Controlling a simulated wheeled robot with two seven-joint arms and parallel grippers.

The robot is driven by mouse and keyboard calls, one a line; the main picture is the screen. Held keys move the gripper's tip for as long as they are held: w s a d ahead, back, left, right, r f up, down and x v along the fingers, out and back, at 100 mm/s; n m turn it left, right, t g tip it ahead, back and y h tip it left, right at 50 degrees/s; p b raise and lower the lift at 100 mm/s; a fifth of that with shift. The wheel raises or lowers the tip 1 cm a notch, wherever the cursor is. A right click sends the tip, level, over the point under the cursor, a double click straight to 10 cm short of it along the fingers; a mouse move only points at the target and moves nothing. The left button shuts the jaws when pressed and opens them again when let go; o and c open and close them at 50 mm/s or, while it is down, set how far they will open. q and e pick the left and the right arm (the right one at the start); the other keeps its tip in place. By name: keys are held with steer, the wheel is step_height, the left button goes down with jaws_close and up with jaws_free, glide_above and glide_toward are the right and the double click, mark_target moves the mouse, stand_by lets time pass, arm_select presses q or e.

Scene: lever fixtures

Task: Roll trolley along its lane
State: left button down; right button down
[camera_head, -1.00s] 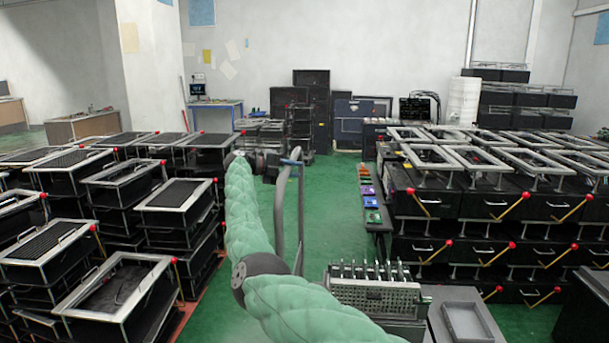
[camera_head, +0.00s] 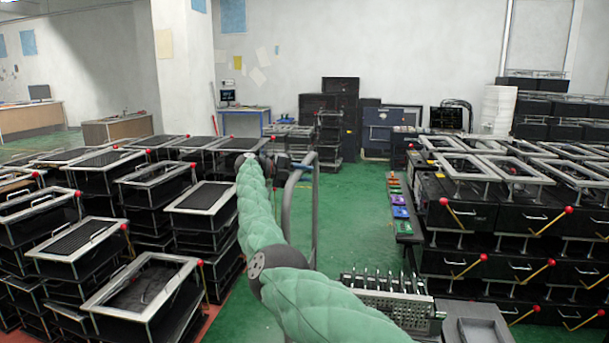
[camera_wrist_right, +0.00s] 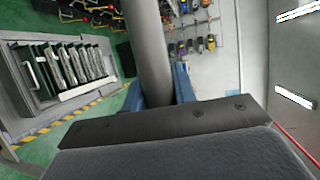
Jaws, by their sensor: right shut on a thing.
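The trolley's grey tubular handle (camera_head: 315,205) stands upright in the middle of the head view, over the green floor. My right gripper (camera_head: 306,161) is at the top of this handle and is shut on it. In the right wrist view the grey tube (camera_wrist_right: 149,50) runs between the blue fingers of my right gripper (camera_wrist_right: 157,88). My green padded right arm hides much of the trolley, and I cannot make out its lower body or wheels. My left gripper is not in view.
Stacked black units (camera_head: 207,208) stand close on the left. Lever units (camera_head: 458,190) and a shelf of coloured items (camera_head: 398,205) stand on the right. A slotted rack (camera_head: 385,297) is at the lower middle. Green floor (camera_head: 350,195) lies open between them.

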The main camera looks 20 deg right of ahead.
steer(key=shift+f, duration=0.15)
steer(key=c, duration=1.1)
jaws_free()
steer(key=shift+w+a, duration=0.1)
steer(key=shift+a, duration=0.2)
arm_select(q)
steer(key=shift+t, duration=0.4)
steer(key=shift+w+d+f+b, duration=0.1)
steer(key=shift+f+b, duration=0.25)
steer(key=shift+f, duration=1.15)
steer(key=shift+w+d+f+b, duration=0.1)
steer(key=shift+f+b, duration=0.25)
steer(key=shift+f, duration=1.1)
arm_select(e)
steer(key=shift+v, duration=3.7)
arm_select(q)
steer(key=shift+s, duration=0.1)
